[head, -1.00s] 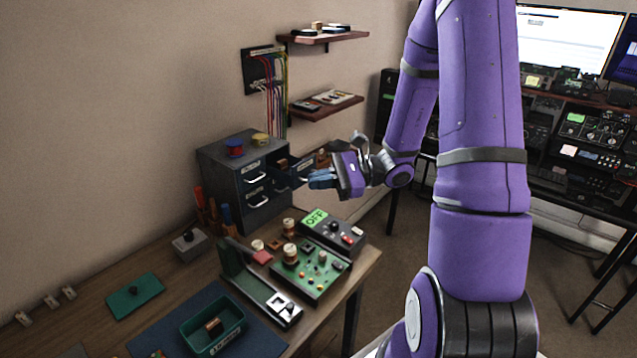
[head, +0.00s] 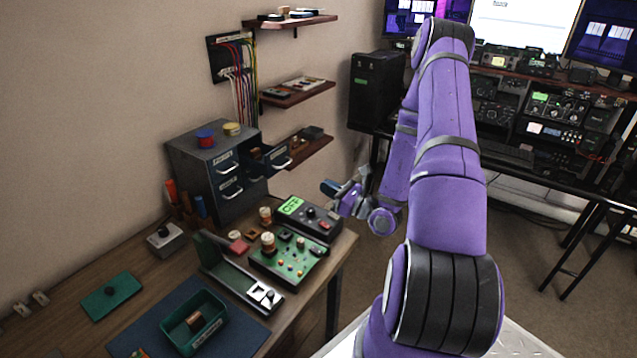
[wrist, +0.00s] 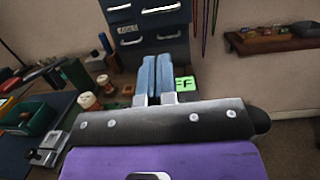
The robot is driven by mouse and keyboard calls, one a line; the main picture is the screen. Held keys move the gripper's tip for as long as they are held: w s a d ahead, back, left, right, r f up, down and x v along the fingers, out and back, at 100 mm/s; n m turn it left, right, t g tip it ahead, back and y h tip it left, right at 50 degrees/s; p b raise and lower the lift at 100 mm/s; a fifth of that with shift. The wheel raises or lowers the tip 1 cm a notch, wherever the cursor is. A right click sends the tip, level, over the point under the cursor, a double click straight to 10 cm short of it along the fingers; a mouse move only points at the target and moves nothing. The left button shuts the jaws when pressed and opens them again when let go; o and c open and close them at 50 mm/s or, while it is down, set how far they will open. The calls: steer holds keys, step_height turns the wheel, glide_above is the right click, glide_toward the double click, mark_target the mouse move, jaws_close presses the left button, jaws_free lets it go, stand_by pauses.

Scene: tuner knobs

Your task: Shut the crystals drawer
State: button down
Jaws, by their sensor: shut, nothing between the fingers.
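A dark grey drawer cabinet (head: 190,160) stands at the back of the bench. One upper drawer (head: 277,157) on its right side stands pulled out, its front and pale handle clear of the cabinet. The other drawer fronts look flush. I cannot read the open drawer's label, so I cannot tell for sure that it is the crystals drawer. My gripper (head: 331,187) is to the right of and lower than that drawer, apart from it, its blue fingers together and empty. In the wrist view the shut fingers (wrist: 156,76) point toward the cabinet (wrist: 150,50).
A device with a green OFF display (head: 310,217) and a green circuit board (head: 290,258) lie on the bench near the cabinet. Wall shelves (head: 297,93) hang behind. Colored spools (head: 205,138) sit on the cabinet. Open floor lies right of the bench.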

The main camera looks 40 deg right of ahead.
steer(key=x, duration=1.2)
steer(key=shift+w+a, duration=0.1)
steer(key=shift+a, duration=0.05)
